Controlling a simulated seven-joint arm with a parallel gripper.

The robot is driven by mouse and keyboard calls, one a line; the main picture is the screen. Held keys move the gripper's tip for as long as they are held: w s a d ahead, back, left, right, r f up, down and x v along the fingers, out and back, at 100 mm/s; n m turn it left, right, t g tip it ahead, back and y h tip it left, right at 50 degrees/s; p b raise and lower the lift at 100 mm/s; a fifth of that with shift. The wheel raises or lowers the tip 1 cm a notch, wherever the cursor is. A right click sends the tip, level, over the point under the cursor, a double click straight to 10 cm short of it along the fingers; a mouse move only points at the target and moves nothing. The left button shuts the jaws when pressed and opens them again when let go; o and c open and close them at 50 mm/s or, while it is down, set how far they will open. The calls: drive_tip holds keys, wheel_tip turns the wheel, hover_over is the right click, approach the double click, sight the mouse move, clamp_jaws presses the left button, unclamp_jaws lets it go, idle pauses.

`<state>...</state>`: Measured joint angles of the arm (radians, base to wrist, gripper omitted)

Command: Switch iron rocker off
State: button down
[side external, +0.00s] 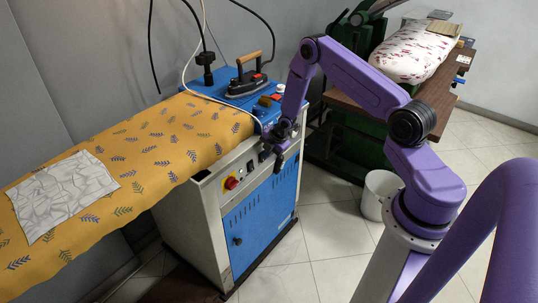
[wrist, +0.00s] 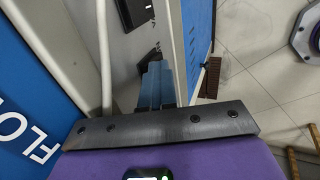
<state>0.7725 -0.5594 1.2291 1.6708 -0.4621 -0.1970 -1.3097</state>
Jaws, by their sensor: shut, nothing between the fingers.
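The front panel (side external: 238,172) of the blue and grey ironing station carries a red knob on yellow (side external: 231,183) and small dark switches (side external: 250,166) to its right. My gripper (side external: 277,163) is shut and empty, close to the panel's right end. In the wrist view, the shut fingers (wrist: 156,68) point at the grey panel. A dark rocker with white marks (wrist: 148,9) shows past the fingertips at the top edge. Another dark part (wrist: 151,53) is partly hidden behind the fingers. I cannot tell which switch is the iron's, its position, or whether the fingers touch the panel.
An iron (side external: 247,84) with a wooden handle stands on the blue top. A yellow patterned board (side external: 150,150) with a crumpled white cloth (side external: 62,193) extends left. A white cable (wrist: 103,60) runs beside my gripper. A white bin (side external: 378,192) stands on the floor at right.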

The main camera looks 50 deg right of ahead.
drive_tip(key=shift+w+r, duration=0.1)
drive_tip(key=shift+r, duration=0.1)
drive_tip(key=shift+r, duration=0.65)
drive_tip(key=s+v, duration=0.1)
drive_tip(key=v, duration=1)
drive_tip(key=shift+s, duration=0.25)
drive_tip(key=shift+r, duration=0.15)
